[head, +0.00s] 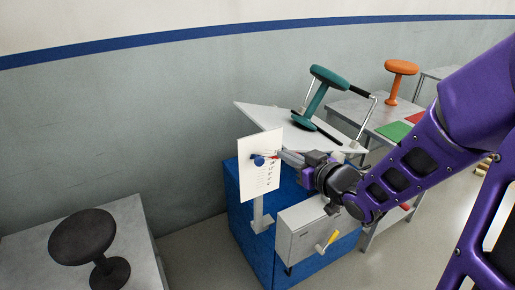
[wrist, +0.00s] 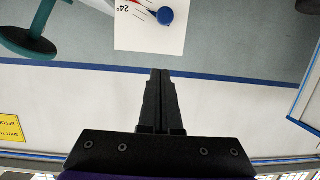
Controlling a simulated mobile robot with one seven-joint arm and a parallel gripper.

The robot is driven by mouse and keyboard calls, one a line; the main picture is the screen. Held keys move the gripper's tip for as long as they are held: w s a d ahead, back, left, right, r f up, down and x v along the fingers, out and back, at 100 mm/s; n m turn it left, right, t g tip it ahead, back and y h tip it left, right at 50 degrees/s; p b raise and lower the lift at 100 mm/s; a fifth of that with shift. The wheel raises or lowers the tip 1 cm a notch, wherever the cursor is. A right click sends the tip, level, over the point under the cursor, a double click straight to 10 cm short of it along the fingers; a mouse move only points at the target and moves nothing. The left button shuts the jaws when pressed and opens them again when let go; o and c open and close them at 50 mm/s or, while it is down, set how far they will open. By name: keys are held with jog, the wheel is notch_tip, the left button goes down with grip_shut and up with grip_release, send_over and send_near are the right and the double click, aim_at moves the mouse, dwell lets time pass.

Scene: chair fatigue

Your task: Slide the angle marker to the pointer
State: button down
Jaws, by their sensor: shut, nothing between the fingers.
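A white card (head: 258,180) with printed marks stands upright in front of the blue cabinet. In the wrist view the card (wrist: 135,38) is at the top edge, with an upside-down "24°", red lines and the blue marker (wrist: 166,16). My gripper (head: 284,154) is shut and empty, just right of the marker in the head view. In the wrist view its fingertips (wrist: 160,73) are apart from the card in the picture. I cannot tell whether they touch anything.
A teal stool (head: 322,92) lies tilted on the tilted white plate (head: 262,118) behind the card. A grey box (head: 300,235) with a yellow handle is on the blue cabinet (head: 247,240). A black stool (head: 83,237) and an orange stool (head: 401,68) stand on side tables.

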jog(key=m, duration=0.1)
jog(key=b, duration=0.1)
send_over(259, 157)
jog(key=s+d, duration=0.2)
jog(key=shift+w+f+m, duration=0.25)
jog(key=shift+f+m, duration=0.05)
jog(key=shift+f, duration=0.75)
jog(key=shift+s+a+f+b, duration=0.15)
jog(key=shift+f+b, duration=0.4)
jog(key=shift+f, duration=1.35)
jog(key=shift+s+f+b, duration=0.1)
jog(key=shift+f+b, duration=0.6)
jog(key=shift+b, duration=0.25)
jog(key=shift+r, duration=0.25)
